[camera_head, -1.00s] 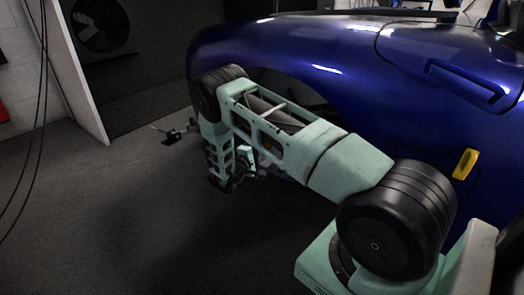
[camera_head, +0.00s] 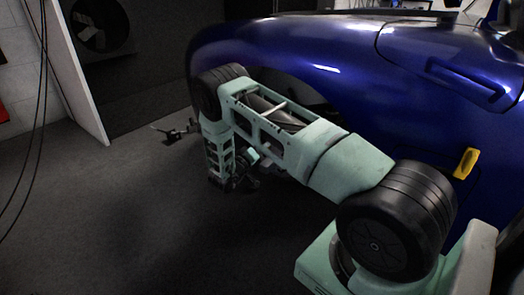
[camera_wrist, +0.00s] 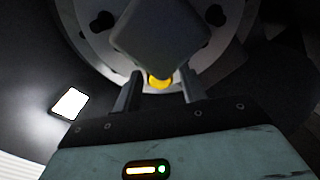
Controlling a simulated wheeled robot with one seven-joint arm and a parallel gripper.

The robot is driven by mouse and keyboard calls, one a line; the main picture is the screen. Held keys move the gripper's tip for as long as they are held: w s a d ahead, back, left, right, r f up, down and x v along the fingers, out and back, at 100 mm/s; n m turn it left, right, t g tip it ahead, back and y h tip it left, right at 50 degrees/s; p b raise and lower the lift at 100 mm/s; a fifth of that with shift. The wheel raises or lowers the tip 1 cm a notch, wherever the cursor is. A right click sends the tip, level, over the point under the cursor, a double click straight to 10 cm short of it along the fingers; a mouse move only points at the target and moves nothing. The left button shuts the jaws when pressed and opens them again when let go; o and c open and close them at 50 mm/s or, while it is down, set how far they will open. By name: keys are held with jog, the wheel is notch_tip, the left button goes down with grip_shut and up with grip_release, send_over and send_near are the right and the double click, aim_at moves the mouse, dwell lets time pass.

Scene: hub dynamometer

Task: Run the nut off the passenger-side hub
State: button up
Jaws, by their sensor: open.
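The hub (camera_wrist: 235,62) shows in the wrist view as a grey round plate with dark holes, facing my gripper. A grey block-shaped part (camera_wrist: 165,35) with rounded corners stands in front of its middle and hides the hub's centre. A yellow round piece (camera_wrist: 160,79) shows just below that block, between my fingers; I cannot tell whether it is the nut. My gripper (camera_wrist: 160,90) is open, with one finger on each side of the yellow piece and no clear contact. In the head view my arm hides the hub.
The blue car body (camera_head: 330,50) arches close over my arm. A small dark object with a rod (camera_head: 172,132) is beyond my wrist on the left. A white wall edge (camera_head: 85,80) and hanging cables (camera_head: 42,100) are at far left. The dark floor (camera_head: 90,220) is clear at front left.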

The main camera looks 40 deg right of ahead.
jog(key=m+b, duration=0.2)
jog(key=m, duration=1.2)
dwell(0.4)
